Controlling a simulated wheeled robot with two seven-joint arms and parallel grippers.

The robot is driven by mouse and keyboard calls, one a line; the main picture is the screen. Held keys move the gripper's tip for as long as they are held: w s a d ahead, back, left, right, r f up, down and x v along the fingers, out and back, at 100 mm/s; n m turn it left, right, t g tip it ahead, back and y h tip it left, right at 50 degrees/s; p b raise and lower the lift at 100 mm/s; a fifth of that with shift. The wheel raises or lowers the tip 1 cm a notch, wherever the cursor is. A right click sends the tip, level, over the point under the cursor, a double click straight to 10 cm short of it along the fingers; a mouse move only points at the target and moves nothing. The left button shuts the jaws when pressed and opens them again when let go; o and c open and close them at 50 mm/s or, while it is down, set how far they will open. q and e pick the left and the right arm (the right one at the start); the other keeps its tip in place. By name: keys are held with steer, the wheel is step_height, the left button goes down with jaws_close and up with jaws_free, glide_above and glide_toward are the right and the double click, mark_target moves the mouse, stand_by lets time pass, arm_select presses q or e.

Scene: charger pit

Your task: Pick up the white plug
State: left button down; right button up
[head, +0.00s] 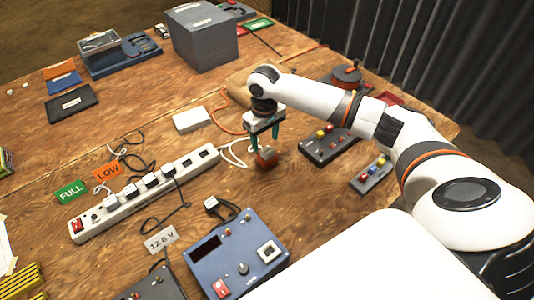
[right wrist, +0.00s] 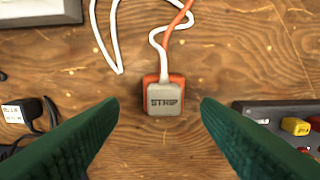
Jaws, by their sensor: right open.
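A pale grey-white plug-like block marked STRIP (right wrist: 164,98) lies on the wooden table, with an orange-red body showing around it. A white cord runs from its top edge. In the head view it appears as a small reddish block (head: 266,159). My right gripper (right wrist: 160,110) is open and empty, its two green fingers on either side of the block, pointing down at it with gaps on both sides. In the head view the right gripper (head: 264,138) is just above the block. My left gripper is not in view.
A white power strip (head: 145,190) with several adapters lies left of the gripper. A blue panel (head: 235,255) stands in front. Button boxes (head: 328,145) lie to the right, a white brick (head: 191,119) behind left, and a grey box (head: 205,40) farther back.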

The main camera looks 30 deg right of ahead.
mark_target(266, 149)
steer(key=f, duration=0.5)
steer(key=shift+d, duration=0.25)
steer(key=c, duration=1.1)
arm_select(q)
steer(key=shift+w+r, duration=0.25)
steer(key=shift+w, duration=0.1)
arm_select(e)
steer(key=shift+r, duration=0.1)
